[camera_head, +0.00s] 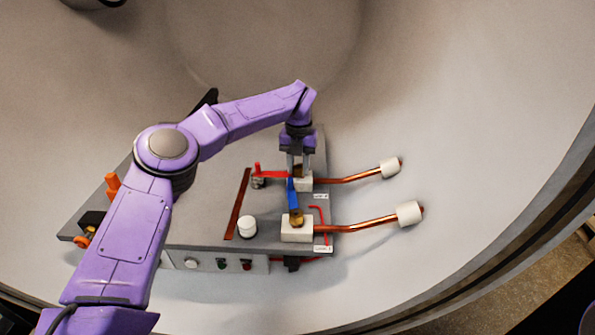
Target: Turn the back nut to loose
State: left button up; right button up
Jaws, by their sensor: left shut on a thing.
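The back nut (298,171) is a small brass piece on the rear white block (306,184), mostly hidden by my gripper. My left gripper (299,168) points down over this block and is shut on the back nut. The front brass nut (296,217) sits in full view on the front white block (297,234). A copper rod with a white end runs right from each block. My right gripper is not in view.
The blocks stand on a grey panel box (200,235) inside a round pale chamber. A red bar (272,174) and a blue bar (292,192) lie close to the gripper. A white knob (247,227) stands left of the front block.

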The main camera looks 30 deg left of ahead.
pick_arm(q)
jog(key=n+b, duration=0.2)
jog(key=n, duration=0.1)
jog(key=shift+d+f+n, duration=0.15)
jog(key=shift+f+n, duration=0.15)
jog(key=shift+f, duration=0.1)
jog(key=shift+w+r+n+b, duration=0.15)
jog(key=shift+n+b, duration=1.05)
jog(key=shift+n, duration=0.6)
jog(key=o, duration=1)
jog(key=shift+o, duration=0.2)
jog(key=shift+w, duration=0.1)
jog(key=shift+r, duration=0.1)
